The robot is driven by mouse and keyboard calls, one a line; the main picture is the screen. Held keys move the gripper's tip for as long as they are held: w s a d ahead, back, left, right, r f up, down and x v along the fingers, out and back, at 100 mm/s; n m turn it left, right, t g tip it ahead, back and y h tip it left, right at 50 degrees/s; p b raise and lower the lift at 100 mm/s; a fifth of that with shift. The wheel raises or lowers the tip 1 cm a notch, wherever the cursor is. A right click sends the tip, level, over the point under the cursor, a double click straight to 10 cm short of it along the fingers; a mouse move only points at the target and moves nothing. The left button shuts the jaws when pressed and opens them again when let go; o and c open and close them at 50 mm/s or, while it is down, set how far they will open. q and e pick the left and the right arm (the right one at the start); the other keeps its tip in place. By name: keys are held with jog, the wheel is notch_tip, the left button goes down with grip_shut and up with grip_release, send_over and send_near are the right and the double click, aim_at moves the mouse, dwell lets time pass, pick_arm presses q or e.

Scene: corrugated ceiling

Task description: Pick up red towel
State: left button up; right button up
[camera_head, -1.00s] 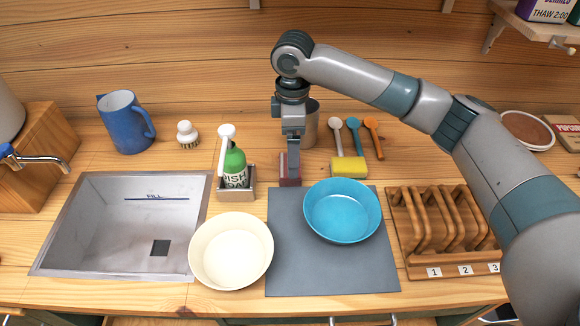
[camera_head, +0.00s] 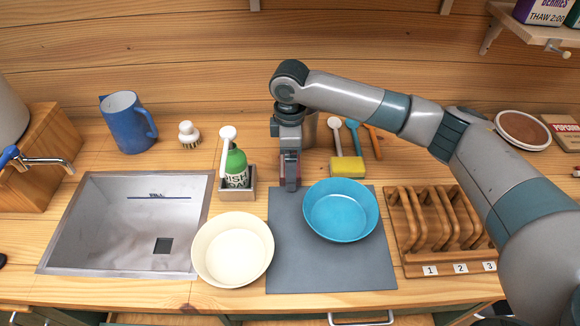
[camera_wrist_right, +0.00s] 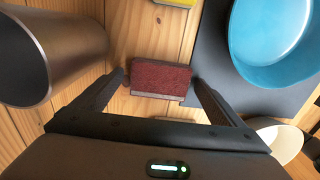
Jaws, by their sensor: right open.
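The red towel (camera_wrist_right: 160,78) is a small dark red folded piece with a grey edge along its front. It stands on the wooden counter by the back left corner of the grey mat. In the head view the towel (camera_head: 283,168) is mostly hidden behind my right gripper (camera_head: 290,185). In the right wrist view my right gripper (camera_wrist_right: 158,86) is open, with one finger to each side of the towel. The fingertips are close to its ends; whether they touch it I cannot tell. My left gripper is not in view.
A blue bowl (camera_head: 341,210) stands on the grey mat (camera_head: 300,275), right of the gripper. A metal cup (camera_wrist_right: 45,58) stands close behind it. A yellow sponge (camera_head: 347,167), green soap bottle (camera_head: 236,166), cream bowl (camera_head: 232,250) and wooden rack (camera_head: 402,235) are nearby.

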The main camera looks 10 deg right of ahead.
dwell(0.3)
jog(key=c, duration=1.3)
jog(key=shift+o, duration=0.2)
jog(key=shift+r, duration=0.15)
